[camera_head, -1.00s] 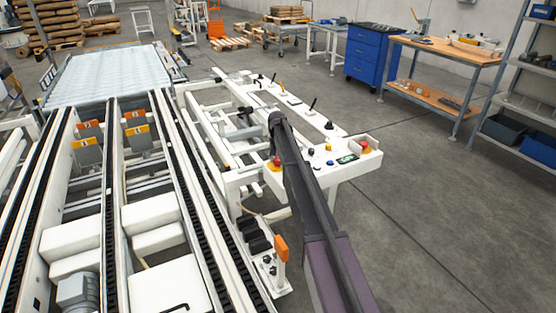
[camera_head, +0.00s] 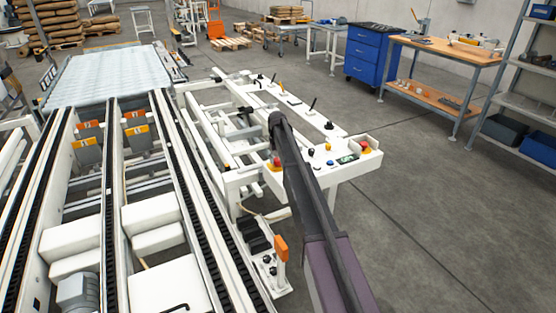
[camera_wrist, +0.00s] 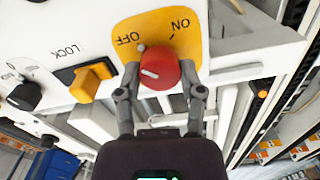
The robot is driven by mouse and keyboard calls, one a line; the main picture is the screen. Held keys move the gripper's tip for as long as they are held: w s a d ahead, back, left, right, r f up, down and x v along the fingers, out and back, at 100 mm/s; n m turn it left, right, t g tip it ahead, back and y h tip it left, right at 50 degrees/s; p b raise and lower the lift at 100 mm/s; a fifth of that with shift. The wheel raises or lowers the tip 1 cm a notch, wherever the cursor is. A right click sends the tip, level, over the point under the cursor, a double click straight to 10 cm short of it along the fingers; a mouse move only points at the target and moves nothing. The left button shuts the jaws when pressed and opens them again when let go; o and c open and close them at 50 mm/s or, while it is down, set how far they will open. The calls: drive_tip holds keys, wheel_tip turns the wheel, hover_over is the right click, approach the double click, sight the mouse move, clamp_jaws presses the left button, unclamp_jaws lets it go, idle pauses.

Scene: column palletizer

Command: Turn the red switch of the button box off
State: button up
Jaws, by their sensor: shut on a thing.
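The red switch (camera_wrist: 157,70) is a round knob with a white mark on a yellow plate (camera_wrist: 196,55) lettered ON and OFF, upside down in the wrist view. The white mark slants across the knob's left part; I cannot tell its exact setting. My gripper (camera_wrist: 161,84) has one finger on each side of the knob and is shut on it. In the head view the white button box (camera_head: 340,172) stands right of the conveyor. A red knob on yellow (camera_head: 277,162) shows at its left corner, beside my arm, which hides my gripper there.
An orange LOCK switch (camera_wrist: 91,82) and a black knob (camera_wrist: 25,95) sit left of the red switch in the wrist view. Another red button (camera_head: 366,147) is at the box's right end. Open floor (camera_head: 430,220) lies to the right.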

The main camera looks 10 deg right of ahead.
drive_tip(key=o, duration=1.2)
drive_tip(key=shift+w, duration=0.1)
drive_tip(key=shift+c, duration=0.2)
drive_tip(key=s+r+p, duration=0.4)
drive_tip(key=s, duration=1.1)
drive_tip(key=s+r+p, duration=0.3)
drive_tip(key=s, duration=1.2)
drive_tip(key=s+r+m+p, duration=0.1)
drive_tip(key=s+r+p, duration=0.3)
drive_tip(key=s, duration=1.2)
drive_tip(key=shift+d+r+p, duration=0.25)
drive_tip(key=shift+r+p, duration=0.05)
drive_tip(key=shift+p, duration=0.05)
drive_tip(key=shift+w, duration=0.1)
